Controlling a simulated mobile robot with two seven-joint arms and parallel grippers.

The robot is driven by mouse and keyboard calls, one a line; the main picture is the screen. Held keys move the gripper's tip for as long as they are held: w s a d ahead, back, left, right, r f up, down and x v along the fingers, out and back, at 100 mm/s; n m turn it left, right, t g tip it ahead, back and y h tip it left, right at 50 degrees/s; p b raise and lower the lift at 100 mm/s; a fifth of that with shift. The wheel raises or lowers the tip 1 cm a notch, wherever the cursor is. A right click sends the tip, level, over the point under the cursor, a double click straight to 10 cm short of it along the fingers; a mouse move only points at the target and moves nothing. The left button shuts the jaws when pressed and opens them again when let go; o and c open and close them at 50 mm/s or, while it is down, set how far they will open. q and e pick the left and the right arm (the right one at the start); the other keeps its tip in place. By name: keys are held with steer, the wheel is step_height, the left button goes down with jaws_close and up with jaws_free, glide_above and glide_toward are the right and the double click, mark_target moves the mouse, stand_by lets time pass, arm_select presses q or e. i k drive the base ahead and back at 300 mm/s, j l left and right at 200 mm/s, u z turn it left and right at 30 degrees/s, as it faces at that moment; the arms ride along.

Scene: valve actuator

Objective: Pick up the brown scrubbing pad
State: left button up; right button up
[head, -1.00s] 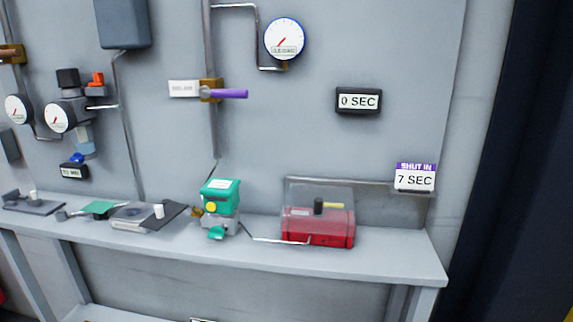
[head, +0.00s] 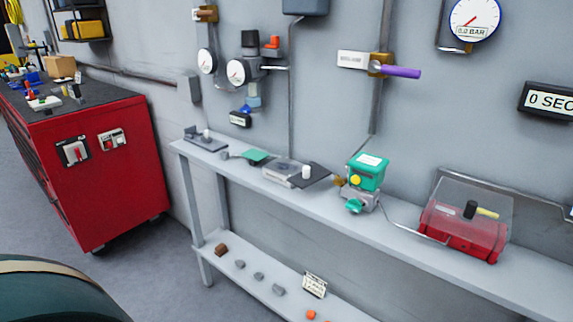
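A small brown block (head: 221,249), which looks like the scrubbing pad, lies at the left end of the low shelf (head: 262,285) under the wall bench. It is small in the head view, so its texture cannot be made out. Several small grey pieces (head: 259,276) lie in a row to its right, apart from it. Neither of my grippers is in view.
The bench (head: 400,238) above carries a green-topped device (head: 367,180) and a red box (head: 465,235) with a clear cover. A red tool cabinet (head: 115,185) stands at left. Grey floor (head: 165,270) shows between cabinet and shelf. A dark teal rounded shape (head: 55,295), unidentified, fills the bottom left.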

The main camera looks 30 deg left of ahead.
mark_target(221, 249)
steer(key=u, duration=1.6)
